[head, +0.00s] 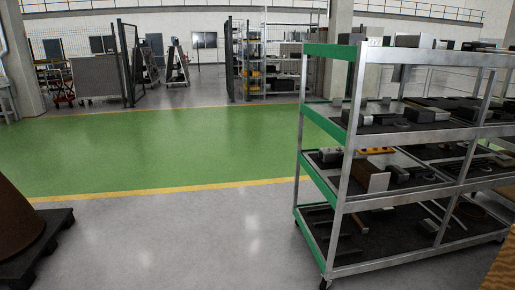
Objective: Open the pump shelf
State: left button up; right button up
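A wheeled metal shelf rack (352,150) with green end rails stands on the right, fairly close. It has several levels with dark liners, which hold grey boxes, small parts and tools. I cannot tell whether this rack, or any part of it, is the pump shelf. No door or drawer that opens can be made out on it. Neither of my grippers is in view.
A brown rounded object (17,217) sits on a black pallet (40,249) at the lower left. A wooden-looking edge (499,270) shows at the lower right. The grey floor and green lane (170,150) between are clear. Mesh panels (128,62) and another shelf (270,75) stand behind.

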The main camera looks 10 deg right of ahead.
aim_at(381, 172)
jog(key=i, duration=2.55)
jog(key=i+z, duration=0.15)
jog(key=i, duration=0.35)
jog(key=i+j+z, duration=0.1)
jog(key=i, duration=0.4)
jog(key=i+j+z, duration=0.15)
jog(key=i, duration=0.35)
jog(key=i+j+z, duration=0.15)
jog(key=i+j, duration=0.2)
jog(key=i, duration=0.15)
jog(key=i+j+z, duration=0.15)
jog(key=i+z, duration=0.25)
jog(key=i+j+z, duration=0.15)
jog(key=z, duration=0.25)
jog(key=i+j+z, duration=0.2)
jog(key=j+z, duration=0.15)
jog(key=i+j+z, duration=0.15)
jog(key=j+z, duration=0.25)
jog(key=i+j+z, duration=0.1)
jog(key=j+z, duration=0.3)
jog(key=j, duration=0.15)
jog(key=j+z, duration=0.85)
jog(key=j, duration=0.6)
jog(key=i+j+u, duration=0.3)
jog(key=i, duration=0.15)
jog(key=i+u, duration=0.3)
jog(key=i, duration=0.15)
